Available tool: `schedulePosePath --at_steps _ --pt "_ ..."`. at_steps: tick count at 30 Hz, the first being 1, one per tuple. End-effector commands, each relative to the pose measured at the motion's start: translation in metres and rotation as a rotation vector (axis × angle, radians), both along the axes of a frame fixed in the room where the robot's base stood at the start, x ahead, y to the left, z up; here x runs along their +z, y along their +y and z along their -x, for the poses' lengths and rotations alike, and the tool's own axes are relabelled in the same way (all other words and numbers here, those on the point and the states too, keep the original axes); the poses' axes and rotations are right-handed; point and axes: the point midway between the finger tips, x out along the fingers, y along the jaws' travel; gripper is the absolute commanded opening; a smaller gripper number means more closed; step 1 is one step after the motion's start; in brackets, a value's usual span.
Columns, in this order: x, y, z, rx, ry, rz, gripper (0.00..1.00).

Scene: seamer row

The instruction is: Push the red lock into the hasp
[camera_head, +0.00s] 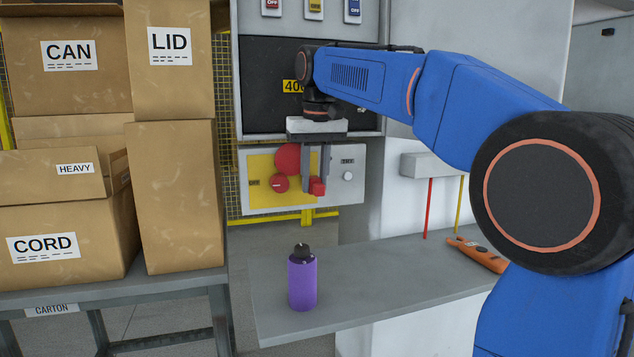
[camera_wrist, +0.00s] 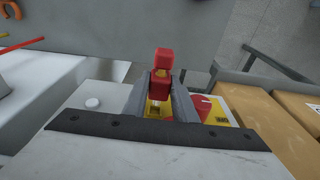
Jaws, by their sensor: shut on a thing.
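The red lock (camera_head: 318,187) is a small red block at the panel front. In the wrist view the red lock (camera_wrist: 162,72) stands between the fingers of my gripper (camera_wrist: 159,98). In the head view my gripper (camera_head: 316,185) points down in front of the panel and is shut on the lock. The panel (camera_head: 343,192) has a yellow field with a red rotary knob (camera_head: 279,184) and a red disc (camera_head: 288,158). I cannot make out the hasp clearly; the fingers and the lock cover that part. I cannot tell whether the lock touches the hasp.
A grey shelf (camera_head: 350,293) below the panel holds a purple bottle (camera_head: 302,280) and an orange tool (camera_head: 476,253). Stacked cartons (camera_head: 176,200) stand on a table at the left. A black screen (camera_head: 262,70) and several switches are above the panel.

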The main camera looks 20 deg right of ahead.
Motion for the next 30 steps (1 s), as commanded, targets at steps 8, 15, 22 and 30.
schedulePosePath --at_steps 8,15,22,30 --pt "-0.0002 -0.0002 -0.0121 0.000 0.000 0.000 0.05" --pt "-0.0002 -0.0002 -0.0135 0.000 0.000 0.000 0.05" --pt "-0.0003 -0.0002 -0.0134 0.000 0.000 0.000 0.05" --pt "-0.0001 -0.0002 -0.0134 0.000 0.000 0.000 0.05"
